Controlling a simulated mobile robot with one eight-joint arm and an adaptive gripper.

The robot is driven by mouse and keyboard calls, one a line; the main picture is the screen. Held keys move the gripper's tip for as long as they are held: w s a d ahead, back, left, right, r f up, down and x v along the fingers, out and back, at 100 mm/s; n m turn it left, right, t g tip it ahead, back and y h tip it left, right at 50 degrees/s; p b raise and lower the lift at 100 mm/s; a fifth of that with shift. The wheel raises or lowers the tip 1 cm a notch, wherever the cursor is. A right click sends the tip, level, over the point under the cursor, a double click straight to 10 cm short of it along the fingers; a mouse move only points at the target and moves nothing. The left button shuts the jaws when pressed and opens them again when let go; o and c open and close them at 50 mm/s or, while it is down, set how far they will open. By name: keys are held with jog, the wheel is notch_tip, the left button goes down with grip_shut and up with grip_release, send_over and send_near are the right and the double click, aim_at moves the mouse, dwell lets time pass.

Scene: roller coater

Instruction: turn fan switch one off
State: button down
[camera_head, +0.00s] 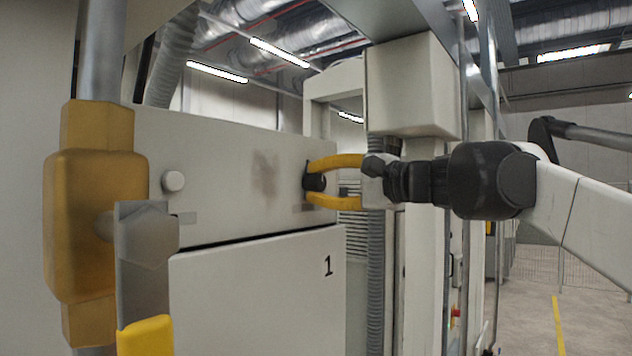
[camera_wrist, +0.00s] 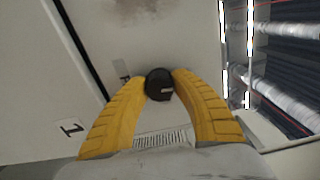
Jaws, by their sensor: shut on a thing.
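The fan switch is a round black knob (camera_head: 315,182) on the upper front panel of the cabinet marked 1, near the panel's right end. It also shows in the wrist view (camera_wrist: 159,84), with a small light mark on its face. My gripper (camera_head: 312,181) has yellow fingers and comes in from the right. Its fingertips are on either side of the knob and shut on it. In the wrist view the gripper (camera_wrist: 160,86) has one finger at each side of the knob, and the knob's face stays visible between them.
A yellow valve body (camera_head: 95,200) with a pipe and a grey lever stands in the left foreground. The cabinet door (camera_head: 260,290) with the number 1 lies below the panel. Open floor shows at the lower right.

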jog(key=shift+n, duration=0.6)
jog(key=c, duration=1)
grip_release()
jog(key=shift+c, duration=0.2)
jog(key=v, duration=1.2)
jog(key=shift+s+a+f, duration=0.1)
